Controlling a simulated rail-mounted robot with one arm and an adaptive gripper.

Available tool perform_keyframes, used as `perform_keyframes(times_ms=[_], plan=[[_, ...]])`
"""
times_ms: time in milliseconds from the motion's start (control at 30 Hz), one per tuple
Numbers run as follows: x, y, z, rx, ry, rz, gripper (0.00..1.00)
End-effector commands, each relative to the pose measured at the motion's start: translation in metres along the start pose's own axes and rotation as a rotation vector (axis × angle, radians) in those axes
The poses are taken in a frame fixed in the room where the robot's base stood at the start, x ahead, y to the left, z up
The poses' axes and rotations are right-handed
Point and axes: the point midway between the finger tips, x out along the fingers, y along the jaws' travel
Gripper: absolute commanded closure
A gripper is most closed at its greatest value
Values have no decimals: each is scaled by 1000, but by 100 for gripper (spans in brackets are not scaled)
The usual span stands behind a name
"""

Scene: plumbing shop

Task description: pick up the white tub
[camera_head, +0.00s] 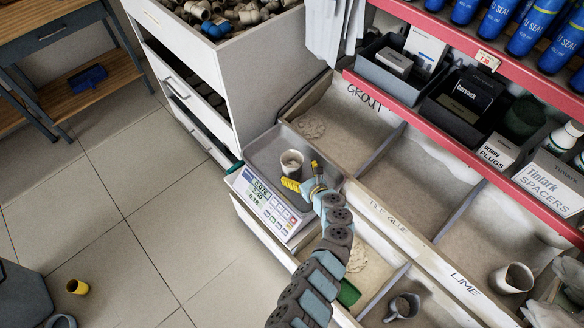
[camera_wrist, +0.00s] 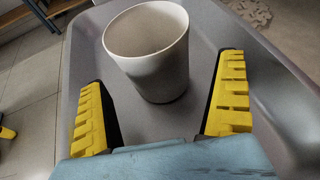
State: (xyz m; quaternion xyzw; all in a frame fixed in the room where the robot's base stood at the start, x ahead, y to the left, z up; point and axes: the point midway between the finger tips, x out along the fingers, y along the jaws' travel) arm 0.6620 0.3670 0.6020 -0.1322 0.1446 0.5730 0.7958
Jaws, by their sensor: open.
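The white tub (camera_head: 291,163) stands upright in the grey tray pan of a scale (camera_head: 262,157). In the wrist view the tub (camera_wrist: 150,65) is seen from above, its round mouth open, and it looks empty. My gripper (camera_head: 303,178) is over the pan just beside the tub. In the wrist view its two yellow ridged fingers (camera_wrist: 166,100) are spread apart. The tub is beyond and between the finger lines, and no finger clearly touches it. The pan's wall (camera_wrist: 275,75) runs close by the right finger.
The scale's display (camera_head: 262,204) faces front left. Bins of powder lie to the right, with a white cup (camera_head: 511,278) in one and a grey mug (camera_head: 402,307) in another. A red-edged shelf (camera_head: 470,130) overhangs the bins.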

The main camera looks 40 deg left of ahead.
Motion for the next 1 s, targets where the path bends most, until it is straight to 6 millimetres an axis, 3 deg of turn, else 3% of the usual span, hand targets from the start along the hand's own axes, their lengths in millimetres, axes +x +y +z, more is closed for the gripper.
perform_keyframes(times_ms=[167,533,833,867,1000], plan=[[8,1,-4,-1,0,0,0],[48,4,-9,-2,1,1,0],[51,4,-6,0,1,-3,0],[51,4,-6,0,1,-3,3],[51,4,-6,0,1,-3,43]])
